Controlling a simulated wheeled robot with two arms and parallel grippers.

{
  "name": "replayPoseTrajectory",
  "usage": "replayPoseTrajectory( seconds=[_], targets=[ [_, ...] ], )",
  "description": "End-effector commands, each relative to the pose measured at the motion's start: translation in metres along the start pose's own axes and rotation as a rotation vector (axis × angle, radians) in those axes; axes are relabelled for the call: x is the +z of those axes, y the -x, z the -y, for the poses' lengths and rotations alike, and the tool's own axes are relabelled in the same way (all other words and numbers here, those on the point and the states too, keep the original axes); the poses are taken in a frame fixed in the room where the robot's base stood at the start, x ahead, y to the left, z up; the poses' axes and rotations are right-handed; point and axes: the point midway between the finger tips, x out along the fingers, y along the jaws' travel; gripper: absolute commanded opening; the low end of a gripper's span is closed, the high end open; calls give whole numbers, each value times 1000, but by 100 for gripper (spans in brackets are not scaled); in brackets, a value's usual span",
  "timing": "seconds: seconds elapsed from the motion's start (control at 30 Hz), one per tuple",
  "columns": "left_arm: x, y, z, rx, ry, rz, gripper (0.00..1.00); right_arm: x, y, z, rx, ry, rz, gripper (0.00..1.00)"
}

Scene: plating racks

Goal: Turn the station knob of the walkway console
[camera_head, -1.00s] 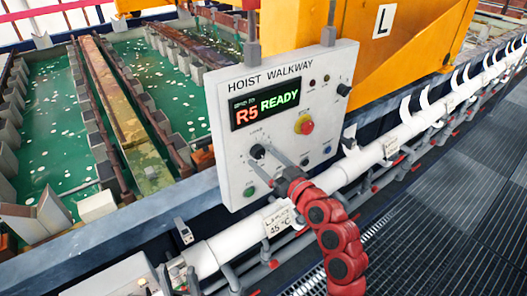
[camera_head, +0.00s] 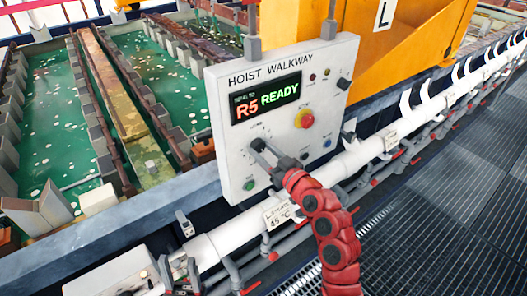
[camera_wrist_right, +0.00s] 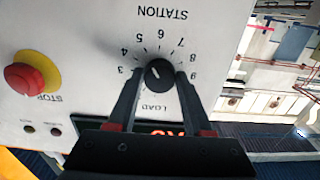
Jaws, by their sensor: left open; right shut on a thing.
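The station knob (camera_wrist_right: 160,75) is a round black dial on the white walkway console (camera_head: 330,93). In the upside-down right wrist view its white mark points up and left, roughly toward the 4 and 5. The console display (camera_head: 266,101) reads R5 READY. My right gripper (camera_wrist_right: 159,73) has one finger on each side of the knob and is shut on it. In the head view the right gripper (camera_head: 263,151) largely hides the knob.
A red stop button (camera_head: 305,119) on yellow sits right of the knob, with a green button (camera_head: 250,184) below left. A white pipe (camera_head: 345,166) runs below the console. Green tanks lie behind; grating walkway (camera_head: 440,220) is clear at right.

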Motion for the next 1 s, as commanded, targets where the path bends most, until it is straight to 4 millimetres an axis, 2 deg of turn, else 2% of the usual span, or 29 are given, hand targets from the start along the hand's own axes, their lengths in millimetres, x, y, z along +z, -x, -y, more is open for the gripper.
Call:
replayPoseTrajectory(
  seconds=[0.37, 1.0],
  targets=[
    [1, 8, 0, 0, 0, 0, 50, 2, 0, 0, 1, -93, 0, 0],
    [4, 25, -1, 0, 0, 0, 50, 0, 0, 0, 2, -476, -1, 0]
  ],
)
